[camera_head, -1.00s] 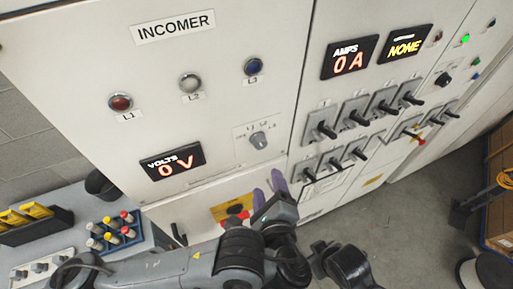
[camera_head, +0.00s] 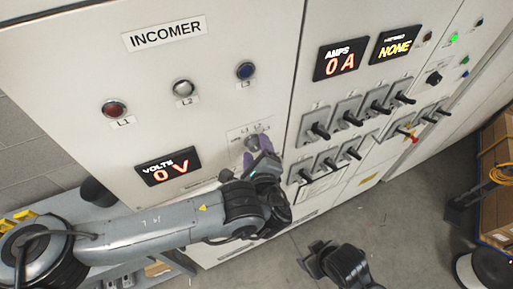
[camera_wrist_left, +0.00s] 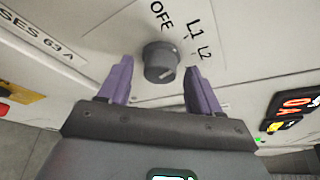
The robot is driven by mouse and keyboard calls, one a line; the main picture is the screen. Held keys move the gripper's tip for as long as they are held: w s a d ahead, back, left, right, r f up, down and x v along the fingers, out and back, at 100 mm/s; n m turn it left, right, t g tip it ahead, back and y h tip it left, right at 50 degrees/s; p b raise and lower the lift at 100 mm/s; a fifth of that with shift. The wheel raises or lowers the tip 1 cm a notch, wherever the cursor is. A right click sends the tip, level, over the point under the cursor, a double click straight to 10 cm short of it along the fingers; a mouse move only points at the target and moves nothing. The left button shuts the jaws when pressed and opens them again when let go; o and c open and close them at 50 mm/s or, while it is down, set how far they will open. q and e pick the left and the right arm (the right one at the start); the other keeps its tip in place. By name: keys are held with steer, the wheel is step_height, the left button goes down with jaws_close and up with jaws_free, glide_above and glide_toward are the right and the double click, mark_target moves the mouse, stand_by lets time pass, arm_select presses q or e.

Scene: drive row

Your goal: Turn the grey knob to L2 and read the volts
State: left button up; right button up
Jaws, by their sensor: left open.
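The grey knob (camera_head: 251,142) sits on a white label plate on the incomer panel. In the left wrist view the knob (camera_wrist_left: 160,62) shows between the purple fingers of my left gripper (camera_wrist_left: 159,72), beside the labels OFF, L1 and L2. My left gripper (camera_head: 258,153) is open, with a finger on each side of the knob and gaps visible; I cannot tell if either touches it. Which label the knob points to is unclear. The volts display (camera_head: 168,166) reads 0 V. My right gripper (camera_head: 318,260) is low over the floor, its jaw state unclear.
L1 red (camera_head: 115,109), L2 white (camera_head: 183,88) and L3 blue (camera_head: 245,71) lamps are above the knob. The amps display (camera_head: 340,60) reads 0 A; another display (camera_head: 395,45) reads NONE. Several black-handled switches (camera_head: 318,131) stick out to the right.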

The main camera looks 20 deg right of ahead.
arm_select(q)
steer(key=shift+w+f, duration=0.1)
steer(key=shift+w, duration=0.2)
steer(key=shift+c, duration=0.2)
steer(key=c, duration=0.8)
steer(key=shift+c, duration=0.2)
